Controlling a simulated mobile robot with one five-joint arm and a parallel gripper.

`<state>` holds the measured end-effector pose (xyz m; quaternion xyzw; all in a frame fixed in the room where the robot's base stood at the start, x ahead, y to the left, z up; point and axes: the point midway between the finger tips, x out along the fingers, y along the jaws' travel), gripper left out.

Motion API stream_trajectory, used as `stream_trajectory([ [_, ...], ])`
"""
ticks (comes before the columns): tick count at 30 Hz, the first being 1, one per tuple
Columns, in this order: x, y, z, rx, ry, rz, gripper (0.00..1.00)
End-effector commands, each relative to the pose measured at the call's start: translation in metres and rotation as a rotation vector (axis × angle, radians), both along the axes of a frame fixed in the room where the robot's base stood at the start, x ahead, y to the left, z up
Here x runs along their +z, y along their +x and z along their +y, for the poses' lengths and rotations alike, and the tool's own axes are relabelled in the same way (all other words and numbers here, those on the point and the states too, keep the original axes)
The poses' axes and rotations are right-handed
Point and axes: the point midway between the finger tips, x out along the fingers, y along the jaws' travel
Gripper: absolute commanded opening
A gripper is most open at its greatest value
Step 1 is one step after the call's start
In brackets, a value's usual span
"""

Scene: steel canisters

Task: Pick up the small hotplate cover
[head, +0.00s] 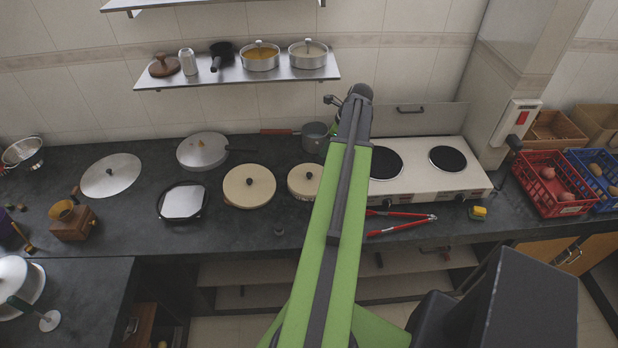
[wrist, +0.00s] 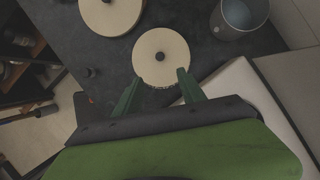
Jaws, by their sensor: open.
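The small hotplate cover is a cream disc with a black knob. In the head view the small hotplate cover (head: 299,184) lies on the dark counter, its right side close to my green arm. In the wrist view the small cover (wrist: 160,45) is just beyond my gripper (wrist: 158,78). My gripper is open and empty, its two green fingers spread apart near the cover's near edge, with the knob between their lines. Whether the fingertips touch the cover cannot be told. In the head view my arm hides the fingers.
A larger cream cover (head: 237,191) lies just left of the small one. A grey pot (head: 316,136) stands behind. The white double hotplate (head: 420,180) is to the right, with red-handled tongs (head: 402,228) before it. A wall shelf (head: 236,76) with pots hangs above.

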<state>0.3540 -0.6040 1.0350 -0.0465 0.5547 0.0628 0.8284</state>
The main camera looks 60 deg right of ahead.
Motion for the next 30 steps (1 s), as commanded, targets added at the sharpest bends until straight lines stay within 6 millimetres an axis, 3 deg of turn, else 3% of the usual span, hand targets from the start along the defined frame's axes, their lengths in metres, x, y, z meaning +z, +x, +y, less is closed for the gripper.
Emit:
stream_trajectory([
  [8, -0.010, -0.004, -0.004, -0.033, 0.009, -0.003, 0.47],
  [24, -0.113, 0.036, 0.001, -0.030, 0.007, -0.002, 0.47],
  [30, -0.113, 0.040, 0.002, -0.032, 0.007, -0.002, 0.47],
])
